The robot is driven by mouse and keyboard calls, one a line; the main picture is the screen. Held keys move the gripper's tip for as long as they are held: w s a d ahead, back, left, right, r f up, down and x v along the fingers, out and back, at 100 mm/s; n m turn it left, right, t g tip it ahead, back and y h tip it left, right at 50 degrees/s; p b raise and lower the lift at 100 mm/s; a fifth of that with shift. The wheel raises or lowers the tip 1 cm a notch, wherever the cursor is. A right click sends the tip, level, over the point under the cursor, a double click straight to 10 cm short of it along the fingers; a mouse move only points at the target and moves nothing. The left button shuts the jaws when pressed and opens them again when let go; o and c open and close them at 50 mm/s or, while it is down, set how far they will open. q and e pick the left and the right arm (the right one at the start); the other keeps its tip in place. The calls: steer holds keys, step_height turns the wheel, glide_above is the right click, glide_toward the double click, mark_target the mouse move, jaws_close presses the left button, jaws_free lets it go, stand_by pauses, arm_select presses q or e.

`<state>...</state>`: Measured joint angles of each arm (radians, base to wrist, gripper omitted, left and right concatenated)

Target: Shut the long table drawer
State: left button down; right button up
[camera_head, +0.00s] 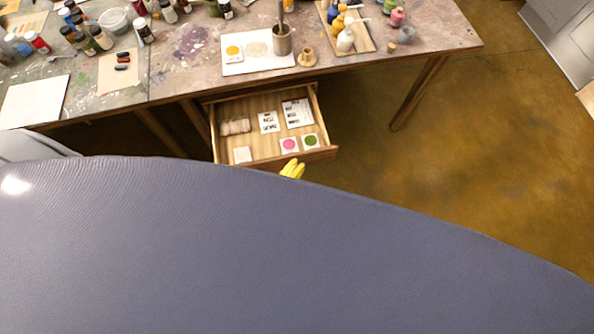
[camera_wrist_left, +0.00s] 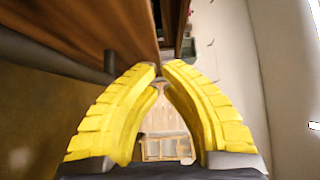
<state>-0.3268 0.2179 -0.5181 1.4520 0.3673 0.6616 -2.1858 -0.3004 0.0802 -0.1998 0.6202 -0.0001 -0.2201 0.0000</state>
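The long table drawer (camera_head: 262,161) stands pulled out under the table in the head view, with cards and colour swatches inside. My left gripper (camera_head: 292,168) has yellow fingers and is just outside the drawer front, near its right end. In the left wrist view, the fingertips (camera_wrist_left: 160,69) almost meet, and I see nothing held between them. The wooden drawer front (camera_wrist_left: 90,28) is at the upper left there. A dark bar handle (camera_wrist_left: 55,55) runs along it and ends beside the left finger; I cannot tell whether they touch. My right gripper is not in view.
The table (camera_head: 180,75) carries paint bottles, a white palette sheet (camera_head: 232,67), a metal cup (camera_head: 282,42) and a wooden tray (camera_head: 361,43). A table leg (camera_head: 418,93) stands right of the drawer. The floor (camera_head: 480,150) to the right is clear. A large blue-grey surface hides the lower head view.

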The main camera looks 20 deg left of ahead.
arm_select(q)
steer(key=shift+w+a, duration=0.25)
steer(key=shift+w, duration=0.15)
steer(key=shift+w, duration=0.1)
